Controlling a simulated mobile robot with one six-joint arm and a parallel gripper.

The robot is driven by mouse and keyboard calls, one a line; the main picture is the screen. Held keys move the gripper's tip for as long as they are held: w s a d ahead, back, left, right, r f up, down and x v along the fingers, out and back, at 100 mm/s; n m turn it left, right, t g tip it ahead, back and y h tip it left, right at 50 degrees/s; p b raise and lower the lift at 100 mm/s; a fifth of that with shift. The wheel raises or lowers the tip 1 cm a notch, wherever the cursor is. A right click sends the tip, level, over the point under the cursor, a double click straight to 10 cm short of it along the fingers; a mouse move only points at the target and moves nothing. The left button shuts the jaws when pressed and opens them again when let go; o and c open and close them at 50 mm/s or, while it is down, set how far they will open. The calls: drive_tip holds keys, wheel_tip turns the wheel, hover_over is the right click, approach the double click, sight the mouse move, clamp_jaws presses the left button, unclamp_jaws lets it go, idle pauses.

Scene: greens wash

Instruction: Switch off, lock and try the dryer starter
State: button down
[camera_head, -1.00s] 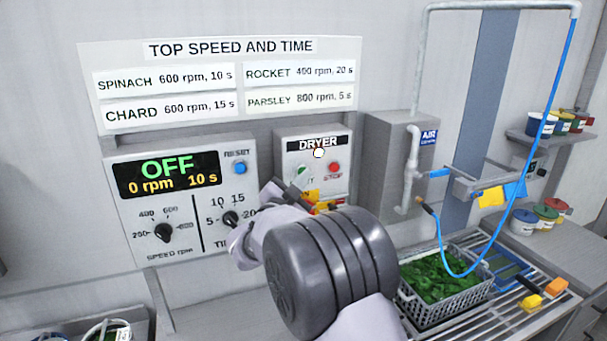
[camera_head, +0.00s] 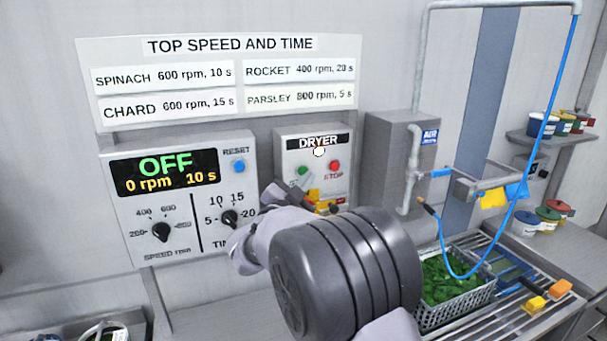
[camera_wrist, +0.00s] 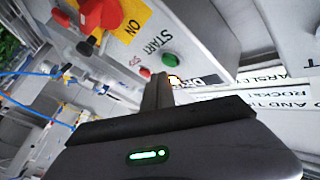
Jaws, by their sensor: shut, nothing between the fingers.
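The dryer starter (camera_head: 286,150) is a light grey box on the wall with a DRYER label. It carries a green START button (camera_head: 303,171), a red STOP button (camera_head: 334,166) and a pale lamp (camera_head: 319,151). Below them is a yellow plate, partly hidden by my arm; in the wrist view the yellow plate (camera_wrist: 137,20) reads ON, with a red handle (camera_wrist: 98,14) beside it. My gripper (camera_wrist: 158,76) is shut and empty, its fingertips in front of the box near the buttons. The green button (camera_wrist: 170,60) and red button (camera_wrist: 145,72) show just beyond the fingertips. I cannot tell whether they touch.
A control panel (camera_head: 119,215) with an OFF display and dials stands left of the starter, close to my arm. A grey AIR box (camera_head: 385,150) with pipe and blue hose stands to the right. A crate of greens (camera_head: 455,311) sits on the slatted bench below.

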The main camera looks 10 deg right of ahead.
drive_tip(key=s+b, duration=0.1)
drive_tip(key=s, duration=0.1)
drive_tip(key=s+d+b, duration=0.1)
drive_tip(key=s+b, duration=0.1)
drive_tip(key=shift+s, duration=0.4)
drive_tip(key=shift+b, duration=0.3)
drive_tip(key=s+a+f+n+g+y+b, duration=0.1)
drive_tip(key=s+f+n+g+y+b, duration=0.1)
drive_tip(key=s+f, duration=0.5)
drive_tip(key=s+a+f+n+g+y+b, duration=0.1)
drive_tip(key=s+f+n+g+y+b, duration=0.2)
drive_tip(key=s, duration=1.6)
drive_tip(key=s+a+f+n+g+y+b, duration=0.1)
drive_tip(key=s+f+n+g+y, duration=0.3)
drive_tip(key=s+f+y, duration=0.4)
drive_tip(key=s+f+g+b, duration=0.1)
drive_tip(key=s+f, duration=0.2)
drive_tip(key=s, duration=0.2)
drive_tip(key=shift+a+f+n, duration=0.2)
drive_tip(key=shift+n, duration=0.2)
